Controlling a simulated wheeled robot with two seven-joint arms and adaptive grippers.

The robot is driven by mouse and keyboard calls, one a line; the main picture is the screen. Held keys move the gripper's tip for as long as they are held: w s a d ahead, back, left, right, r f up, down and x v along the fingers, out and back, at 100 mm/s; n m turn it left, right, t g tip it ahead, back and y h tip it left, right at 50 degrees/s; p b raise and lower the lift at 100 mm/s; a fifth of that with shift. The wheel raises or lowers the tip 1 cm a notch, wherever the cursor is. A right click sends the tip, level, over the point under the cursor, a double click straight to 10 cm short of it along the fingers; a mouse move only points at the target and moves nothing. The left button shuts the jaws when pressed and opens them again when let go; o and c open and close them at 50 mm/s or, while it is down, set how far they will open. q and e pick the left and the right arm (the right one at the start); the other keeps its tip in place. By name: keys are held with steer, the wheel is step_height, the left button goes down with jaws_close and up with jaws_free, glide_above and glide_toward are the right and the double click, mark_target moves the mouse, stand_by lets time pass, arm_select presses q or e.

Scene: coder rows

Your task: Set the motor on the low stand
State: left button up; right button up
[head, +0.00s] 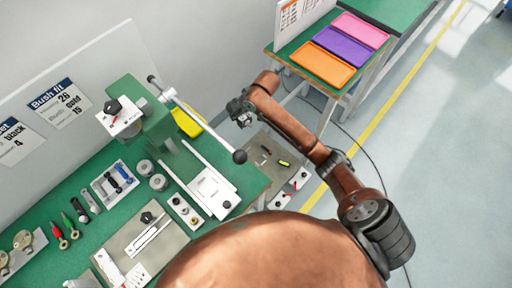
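I cannot single out the motor for certain. Two short grey metal cylinders (151,175) stand on the green workbench. A low grey surface (256,152), lower than the workbench and beside its right end, may be the low stand. Small dark parts, a yellow-green piece (284,163) and white blocks with red and black parts (280,200) lie on it. My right arm reaches in from the lower right. My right gripper (242,114) is up beyond this surface, near the lever's ball end; its fingers are too small to read. My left gripper is out of view.
A lever press (155,130) stands on the workbench (100,165), its long handle (205,125) reaching right. Fixtures, trays and tools crowd the bench. A farther table holds orange (320,64), purple (344,46) and pink (360,29) trays. Open floor lies right.

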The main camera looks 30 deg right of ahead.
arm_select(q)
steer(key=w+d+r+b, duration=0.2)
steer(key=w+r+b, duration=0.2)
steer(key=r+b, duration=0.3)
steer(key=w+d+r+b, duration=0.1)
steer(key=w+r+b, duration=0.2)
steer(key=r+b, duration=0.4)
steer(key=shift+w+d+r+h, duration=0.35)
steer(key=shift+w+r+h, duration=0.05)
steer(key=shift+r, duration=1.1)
arm_select(e)
steer(key=d+f, duration=0.2)
steer(key=f, duration=1.3)
steer(key=d+f+n, duration=0.1)
steer(key=d+f, duration=0.2)
steer(key=f, duration=1.1)
steer(key=d+f, duration=0.3)
steer(key=f, duration=1.2)
steer(key=shift+w+d+f, duration=0.15)
steer(key=shift+d+f, duration=0.05)
steer(key=shift+f, duration=0.1)
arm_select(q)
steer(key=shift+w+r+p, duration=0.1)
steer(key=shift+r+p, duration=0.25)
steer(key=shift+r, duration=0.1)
arm_select(e)
steer(key=shift+r+n, duration=0.15)
steer(key=shift+n, duration=0.15)
